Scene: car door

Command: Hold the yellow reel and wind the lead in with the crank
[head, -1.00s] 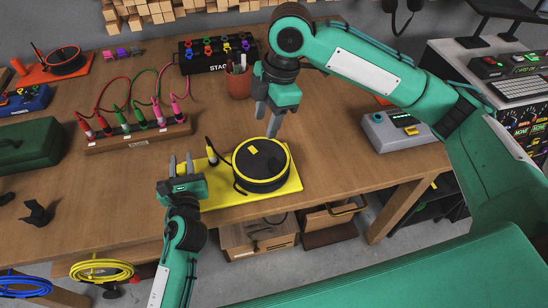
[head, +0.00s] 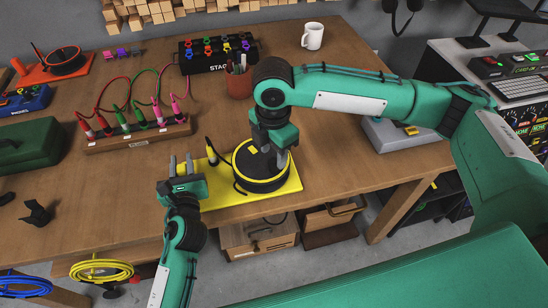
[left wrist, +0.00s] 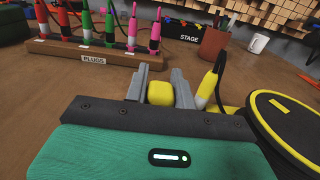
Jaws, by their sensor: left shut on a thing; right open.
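The reel (head: 250,182) is a black drum with yellow rims on a flat yellow base plate (head: 288,188) near the table's front edge. A yellow-and-black plug (head: 211,152) stands beside it on the plate, with dark lead running towards the drum. The plug also shows in the left wrist view (left wrist: 207,88). My left gripper (head: 181,164) is shut on a small yellow block (left wrist: 161,92) at the plate's left side. My right gripper (head: 276,160) is open, pointing down over the reel's right part. It hides that part, and I cannot make out the crank or any contact.
A plug rack (head: 137,138) with coloured cables stands behind left. The STAGE box (head: 215,55), a pen cup (head: 239,82) and a white mug (head: 312,37) are further back. A grey device (head: 385,135) is at the right. A green case (head: 30,152) is at the left.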

